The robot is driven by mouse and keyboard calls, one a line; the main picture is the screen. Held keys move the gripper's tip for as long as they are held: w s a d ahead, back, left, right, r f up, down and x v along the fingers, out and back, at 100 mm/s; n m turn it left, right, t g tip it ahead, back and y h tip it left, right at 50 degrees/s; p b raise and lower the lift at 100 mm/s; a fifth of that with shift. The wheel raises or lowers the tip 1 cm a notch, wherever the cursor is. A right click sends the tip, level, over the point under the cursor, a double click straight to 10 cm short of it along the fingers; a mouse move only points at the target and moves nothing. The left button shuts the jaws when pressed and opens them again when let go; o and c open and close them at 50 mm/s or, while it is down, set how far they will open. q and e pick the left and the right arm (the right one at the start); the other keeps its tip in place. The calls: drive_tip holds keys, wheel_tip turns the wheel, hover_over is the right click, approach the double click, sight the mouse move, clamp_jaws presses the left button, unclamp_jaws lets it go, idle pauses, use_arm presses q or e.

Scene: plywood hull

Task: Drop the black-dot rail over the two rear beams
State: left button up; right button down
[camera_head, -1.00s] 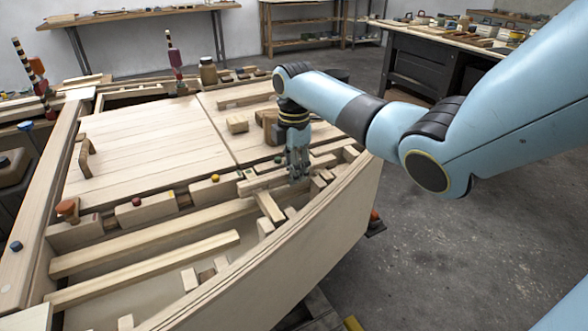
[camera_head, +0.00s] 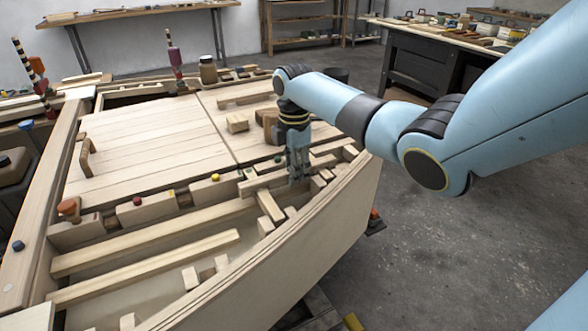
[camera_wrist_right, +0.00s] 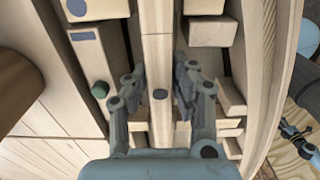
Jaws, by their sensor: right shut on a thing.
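The pale wooden rail (camera_wrist_right: 157,55) with a black dot on its face runs up the middle of the right wrist view. My right gripper (camera_wrist_right: 161,80) is shut on it, one finger on each side near the dot. In the head view the rail (camera_head: 262,183) lies low across the right part of the hull, with my right gripper (camera_head: 298,178) over it. Blocks and short beams (camera_wrist_right: 210,32) lie beside and below the rail. I cannot tell which are the two rear beams, or whether the rail touches them.
The curved plywood side (camera_head: 345,210) rises close to the right of my gripper. Planked deck panels (camera_head: 150,140) lie beyond. A green knob (camera_wrist_right: 99,90) stands left of the rail. Long beams (camera_head: 150,237) cross the open near bay. Loose blocks (camera_head: 237,123) sit on the deck.

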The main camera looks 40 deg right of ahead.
drive_tip(key=shift+f+b, duration=0.4)
drive_tip(key=shift+f, duration=0.4)
drive_tip(key=c, duration=1)
unclamp_jaws()
drive_tip(key=shift+c, duration=0.2)
wheel_tip(320, 180, up, 12)
